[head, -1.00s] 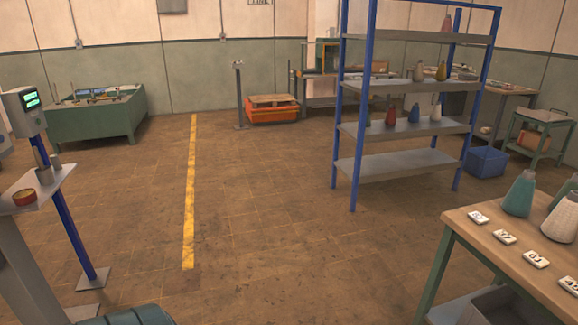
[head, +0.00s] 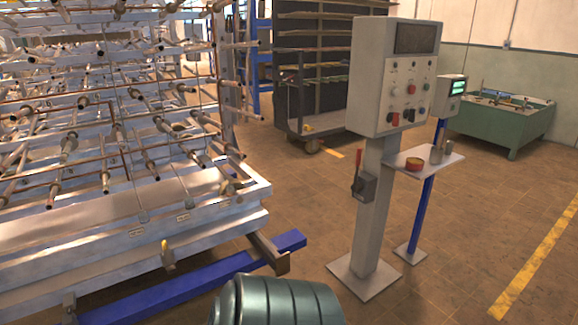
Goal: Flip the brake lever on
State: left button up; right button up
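A lever with a red handle (head: 358,163) sits on a small dark grey box (head: 369,187) on the side of the grey control pedestal's post (head: 375,225). It is the only lever I can make out on the pedestal, and its handle points up, leaning slightly. I cannot read any marking that names it the brake lever. Above it is the control panel (head: 408,75) with a dark screen, several knobs and red and dark buttons. Neither of my grippers is in view.
A large metal rack with rows of rods (head: 130,150) fills the left. A blue floor beam (head: 200,290) runs from it towards the pedestal's base plate (head: 364,278). A small shelf (head: 440,160) holds a red tin (head: 414,164). Open floor lies to the right (head: 470,240).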

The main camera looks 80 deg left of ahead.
aim_at(356, 187)
jog(key=u, duration=2.05)
